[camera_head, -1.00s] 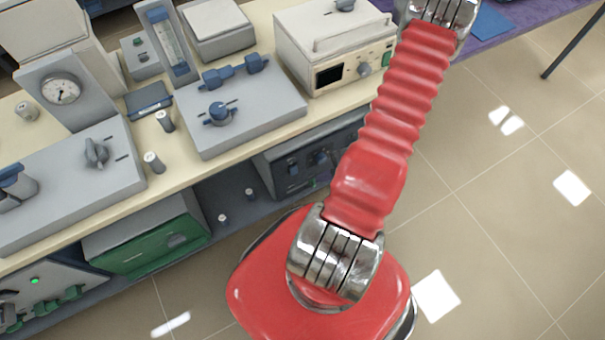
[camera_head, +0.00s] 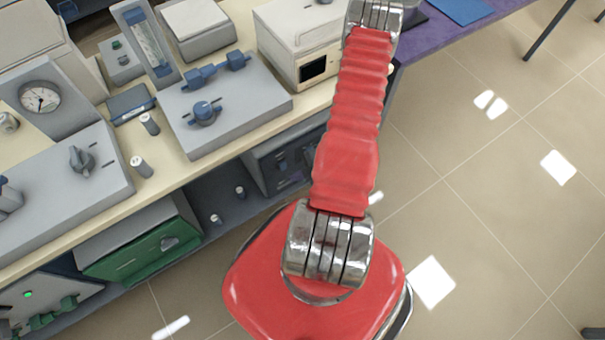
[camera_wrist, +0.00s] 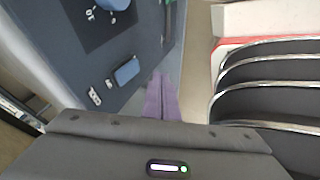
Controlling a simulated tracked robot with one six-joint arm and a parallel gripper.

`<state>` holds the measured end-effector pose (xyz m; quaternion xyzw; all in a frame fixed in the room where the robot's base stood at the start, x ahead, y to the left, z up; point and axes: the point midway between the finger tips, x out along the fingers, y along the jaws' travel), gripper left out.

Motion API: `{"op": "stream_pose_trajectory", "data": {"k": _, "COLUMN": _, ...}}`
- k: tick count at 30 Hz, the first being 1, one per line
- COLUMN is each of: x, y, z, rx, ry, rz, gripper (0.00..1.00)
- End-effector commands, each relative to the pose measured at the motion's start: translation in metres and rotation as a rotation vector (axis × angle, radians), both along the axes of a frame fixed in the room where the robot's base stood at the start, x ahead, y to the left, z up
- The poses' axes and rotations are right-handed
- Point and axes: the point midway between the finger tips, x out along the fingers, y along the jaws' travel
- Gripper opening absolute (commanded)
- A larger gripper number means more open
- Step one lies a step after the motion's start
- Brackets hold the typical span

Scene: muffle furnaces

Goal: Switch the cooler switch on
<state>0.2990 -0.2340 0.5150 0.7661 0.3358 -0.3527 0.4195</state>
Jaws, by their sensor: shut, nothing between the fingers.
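In the wrist view, a blue switch-like block (camera_wrist: 127,70) sits on a blue-grey panel (camera_wrist: 85,70). I cannot read a label, so I cannot tell whether it is the cooler switch or which way it is set. A small white plate with dark marks (camera_wrist: 95,96) is beside it. My gripper (camera_wrist: 160,80) shows as two purple fingers shut together, with nothing between them. In the picture the fingertips are right of the blue block and appear apart from it. The head view shows my arm, but its gripper end is out of frame.
In the wrist view, a blue knob (camera_wrist: 114,3) is at the top. The head view shows a bench with a cream box instrument (camera_head: 300,35), a grey unit with a blue knob (camera_head: 204,113), a dial gauge (camera_head: 39,97) and a green-fronted box (camera_head: 140,255) below. Tiled floor (camera_head: 470,200) is clear at right.

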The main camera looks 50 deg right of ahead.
Motion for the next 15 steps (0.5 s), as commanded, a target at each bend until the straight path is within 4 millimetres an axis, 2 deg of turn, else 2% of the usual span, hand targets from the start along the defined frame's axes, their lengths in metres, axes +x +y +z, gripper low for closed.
{"op": "stream_pose_trajectory", "data": {"k": 1, "x": 0.003, "y": 0.002, "z": -0.006, "rx": 0.001, "ry": 0.001, "rz": 0.002, "gripper": 0.0}}
{"op": "stream_pose_trajectory", "data": {"k": 9, "x": 0.035, "y": -0.009, "z": -0.008, "rx": -0.001, "ry": 0.0, "rz": 0.002, "gripper": 0.0}}
{"op": "stream_pose_trajectory", "data": {"k": 15, "x": 0.04, "y": -0.011, "z": -0.009, "rx": 0.0, "ry": 0.0, "rz": 0.0, "gripper": 0.0}}
